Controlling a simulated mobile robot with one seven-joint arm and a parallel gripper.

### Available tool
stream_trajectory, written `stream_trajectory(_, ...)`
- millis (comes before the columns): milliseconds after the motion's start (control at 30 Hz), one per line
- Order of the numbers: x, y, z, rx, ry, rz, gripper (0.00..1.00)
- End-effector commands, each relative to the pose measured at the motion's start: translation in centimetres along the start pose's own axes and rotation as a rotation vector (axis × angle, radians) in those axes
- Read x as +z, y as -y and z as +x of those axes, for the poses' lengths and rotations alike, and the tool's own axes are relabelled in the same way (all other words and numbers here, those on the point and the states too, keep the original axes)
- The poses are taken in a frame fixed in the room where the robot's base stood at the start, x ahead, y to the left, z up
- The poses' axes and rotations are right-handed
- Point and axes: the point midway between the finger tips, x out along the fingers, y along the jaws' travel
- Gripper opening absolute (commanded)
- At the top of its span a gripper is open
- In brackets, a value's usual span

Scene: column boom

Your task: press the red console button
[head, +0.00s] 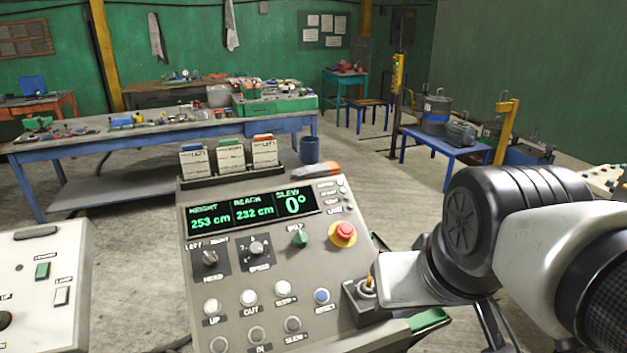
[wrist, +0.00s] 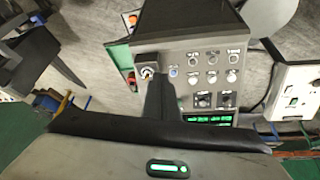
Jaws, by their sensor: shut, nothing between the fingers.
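The red console button (head: 345,229) is a round mushroom cap on a yellow collar. It stands at the right side of the grey sloped console (head: 290,265) in the head view, right of the display and a green knob. My gripper (wrist: 159,86) shows in the wrist view as shut dark fingers reaching over the console, with nothing held. In the head view my arm comes in from the right, below and right of the button, and the fingers cannot be made out. The red button is not visible in the wrist view; my gripper seems to cover that area.
A small toggle lever (head: 369,286) stands on a raised box close to my arm. A blue button (head: 322,296), white buttons and knobs fill the lower panel. Another control panel (head: 40,285) is at the left.

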Motion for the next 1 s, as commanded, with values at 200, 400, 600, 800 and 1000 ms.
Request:
stream_trajectory(200, 0.0, 0.0, 0.0, 0.000, 0.000, 0.000, 0.00)
stream_trajectory(400, -0.6, 0.1, 0.1, -0.006, 0.000, 0.021, 0.00)
stream_trajectory(600, -7.0, 0.5, 2.0, -0.057, 0.017, 0.257, 0.00)
stream_trajectory(800, -18.0, 0.2, 8.4, -0.119, 0.045, 0.690, 0.00)
stream_trajectory(1000, -26.0, -1.2, 17.0, -0.148, 0.065, 1.061, 0.00)
